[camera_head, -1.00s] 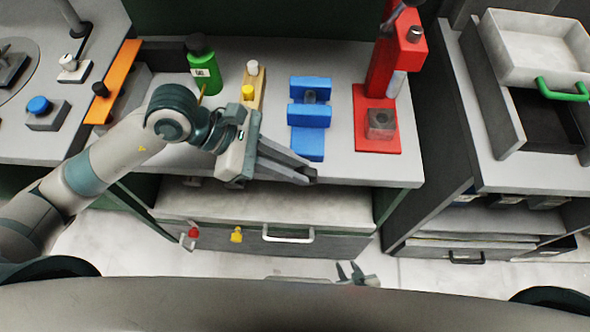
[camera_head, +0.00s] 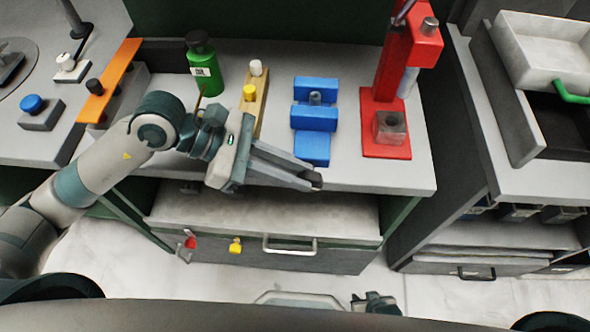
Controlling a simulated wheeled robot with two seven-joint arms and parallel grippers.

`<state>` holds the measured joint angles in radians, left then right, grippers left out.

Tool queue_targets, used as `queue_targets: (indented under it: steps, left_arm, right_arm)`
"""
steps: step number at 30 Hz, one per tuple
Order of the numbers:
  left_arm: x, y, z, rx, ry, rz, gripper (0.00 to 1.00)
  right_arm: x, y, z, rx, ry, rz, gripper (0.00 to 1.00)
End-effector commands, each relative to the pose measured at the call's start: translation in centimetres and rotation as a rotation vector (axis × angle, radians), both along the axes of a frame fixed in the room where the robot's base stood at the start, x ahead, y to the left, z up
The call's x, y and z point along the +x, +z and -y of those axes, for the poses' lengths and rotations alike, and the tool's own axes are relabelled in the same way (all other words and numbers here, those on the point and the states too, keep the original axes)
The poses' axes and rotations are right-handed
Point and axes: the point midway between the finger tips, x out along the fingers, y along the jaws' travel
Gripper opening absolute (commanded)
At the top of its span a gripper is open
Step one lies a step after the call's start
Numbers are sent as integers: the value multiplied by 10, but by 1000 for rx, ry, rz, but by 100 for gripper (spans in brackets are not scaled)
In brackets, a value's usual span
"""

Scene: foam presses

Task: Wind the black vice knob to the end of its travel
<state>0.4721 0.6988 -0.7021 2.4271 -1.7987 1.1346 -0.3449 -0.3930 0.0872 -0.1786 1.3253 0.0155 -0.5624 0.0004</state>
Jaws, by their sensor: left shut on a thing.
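The blue vice (camera_head: 313,118) stands on the grey bench top, its lower end at the bench's front edge. A grey part sits between its two upper blue blocks. My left gripper (camera_head: 313,181) reaches in from the left and lies just in front of the vice. Its long fingers are shut on the black vice knob (camera_head: 318,177), which is mostly hidden between the fingertips. My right gripper (camera_head: 375,304) is low at the bottom edge, far from the vice, and too small and cut off to judge its fingers.
A red press (camera_head: 388,110) stands right of the vice. A wooden block with yellow and white knobs (camera_head: 260,100) and a green bottle (camera_head: 204,70) stand left. Below the bench is a drawer (camera_head: 265,245) with a red and a yellow knob.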

Motion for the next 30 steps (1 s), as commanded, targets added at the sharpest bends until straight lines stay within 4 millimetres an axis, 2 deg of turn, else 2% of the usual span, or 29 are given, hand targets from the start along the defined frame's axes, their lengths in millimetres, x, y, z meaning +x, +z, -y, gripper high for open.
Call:
queue_targets:
  steps: [4, 5, 6, 7, 23, 30]
  left_arm:
    - [1, 1, 0, 0, 0, 1, 0]
    - [1, 1, 0, 0, 0, 1, 23]
    - [1, 1, 0, 0, 0, 1, 33]
    - [1, 1, 0, 0, 1, 1, 38]
    - [0, 1, -1, 1, 1, 1, 38]
    - [1, 8, -16, 2, 2, 2, 38]
  right_arm:
    - [0, 0, 0, 0, 0, 0, 31]
    - [0, 0, 0, 0, 0, 1, 31]
    - [0, 0, 0, 0, 0, 1, 31]
    - [0, 0, 0, 0, 0, 0, 31]
    - [-1, -1, 0, 0, 1, 0, 31]
    - [-3, -4, 1, -3, -1, -19, 31]
